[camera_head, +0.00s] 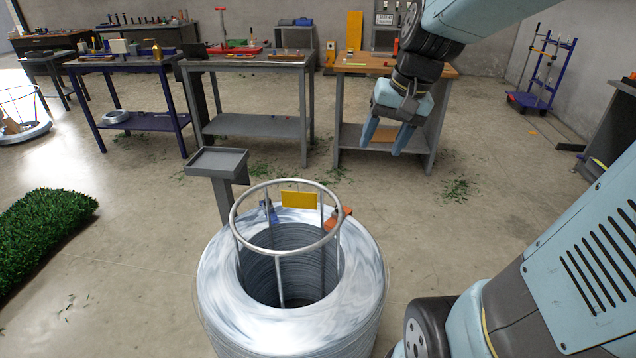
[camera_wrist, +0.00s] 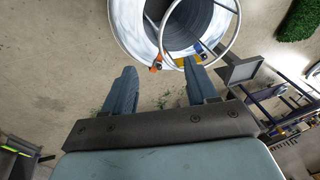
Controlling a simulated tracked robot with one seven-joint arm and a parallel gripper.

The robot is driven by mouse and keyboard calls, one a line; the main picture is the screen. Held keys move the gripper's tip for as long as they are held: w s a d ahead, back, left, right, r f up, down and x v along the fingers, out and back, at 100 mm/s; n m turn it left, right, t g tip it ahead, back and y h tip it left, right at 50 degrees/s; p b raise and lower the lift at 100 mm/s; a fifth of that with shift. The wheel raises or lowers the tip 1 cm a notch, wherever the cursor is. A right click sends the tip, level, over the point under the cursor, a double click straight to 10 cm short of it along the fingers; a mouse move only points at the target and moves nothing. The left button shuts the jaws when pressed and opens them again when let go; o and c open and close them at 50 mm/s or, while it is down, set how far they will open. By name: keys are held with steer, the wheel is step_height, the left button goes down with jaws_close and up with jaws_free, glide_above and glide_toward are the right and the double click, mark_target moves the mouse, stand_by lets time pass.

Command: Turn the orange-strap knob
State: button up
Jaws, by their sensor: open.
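The orange-strap knob (camera_head: 336,217) sits at the right side of the metal ring frame on a big wire coil (camera_head: 292,325). It also shows in the wrist view (camera_wrist: 156,66), small, beyond my fingertips and between them. A blue knob (camera_head: 268,211) sits on the left side of the frame, with a yellow plate (camera_head: 299,200) between the two. My gripper (camera_head: 388,138) is open and empty, up in the air behind and to the right of the coil, apart from the knob. In the wrist view my two fingers (camera_wrist: 157,76) stand wide apart. The strap's fine shape is too small to tell.
The round metal ring (camera_head: 290,184) and its upright bars rise above the coil near the knob. A grey tray stand (camera_head: 218,162) is left of the coil. Workbenches (camera_head: 250,125) line the back. A grass mat (camera_head: 40,228) lies at left. Floor right of the coil is clear.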

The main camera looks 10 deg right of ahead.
steer(key=w+d+f+m+g+y, duration=0.25)
steer(key=w+f+m+y, duration=0.6)
steer(key=w+f, duration=1.3)
steer(key=w+d+f+m+t+y, duration=0.1)
steer(key=w+d+f+m+t, duration=0.2)
steer(key=f, duration=0.6)
steer(key=w+d+f+m+t+y, duration=0.1)
steer(key=w+d+f+m+t, duration=0.2)
steer(key=f+m, duration=0.3)
steer(key=w+d+f+m+t+y, duration=0.1)
steer(key=w+d+f+m+t, duration=0.2)
steer(key=f, duration=1)
steer(key=shift+d+f+m+t+y, duration=0.3)
steer(key=shift+d+m+t, duration=0.45)
steer(key=shift+m+t, duration=0.35)
steer(key=shift+f, duration=0.2)
steer(key=shift+w+a, duration=0.25)
steer(key=shift+a, duration=0.05)
steer(key=x, duration=1.3)
steer(key=shift+d, duration=0.1)
